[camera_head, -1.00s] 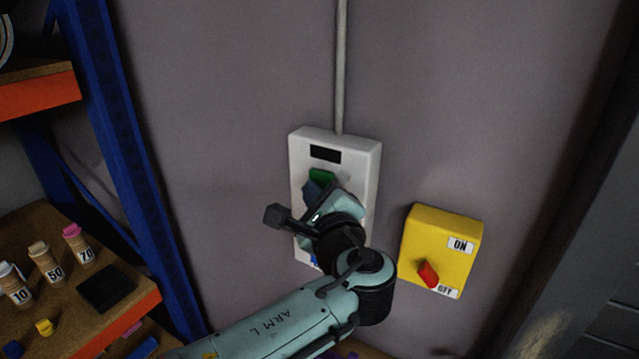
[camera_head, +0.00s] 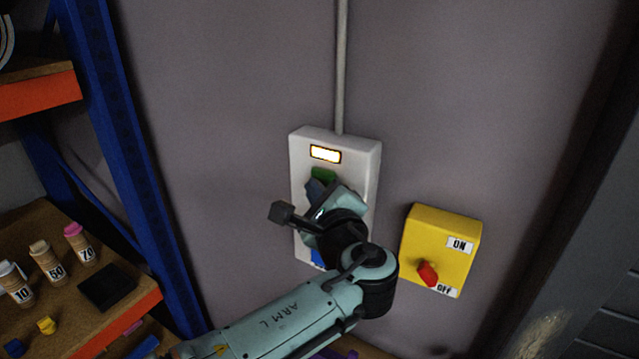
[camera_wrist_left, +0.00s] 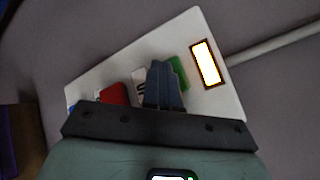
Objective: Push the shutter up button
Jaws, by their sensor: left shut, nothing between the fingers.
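A white control box (camera_head: 365,160) is fixed to the wall. Its display window (camera_head: 325,154) near the top is brightly lit, also in the left wrist view (camera_wrist_left: 207,64). Below it is a green button (camera_head: 323,174), partly hidden by my left gripper (camera_head: 315,189). The left wrist view shows the shut, empty fingers (camera_wrist_left: 163,84) over the box, beside and partly over the green button (camera_wrist_left: 182,73); contact cannot be told. A red button (camera_wrist_left: 113,94) lies lower on the box. A blue part (camera_head: 317,258) shows near its bottom. My right gripper is not in view.
A yellow switch box (camera_head: 440,230) with ON and OFF labels and a red knob (camera_head: 428,273) is right of the control box. A blue-framed shelf (camera_head: 110,120) with labelled bottles (camera_head: 48,262) stands left. A grey slatted surface (camera_head: 605,310) is at far right.

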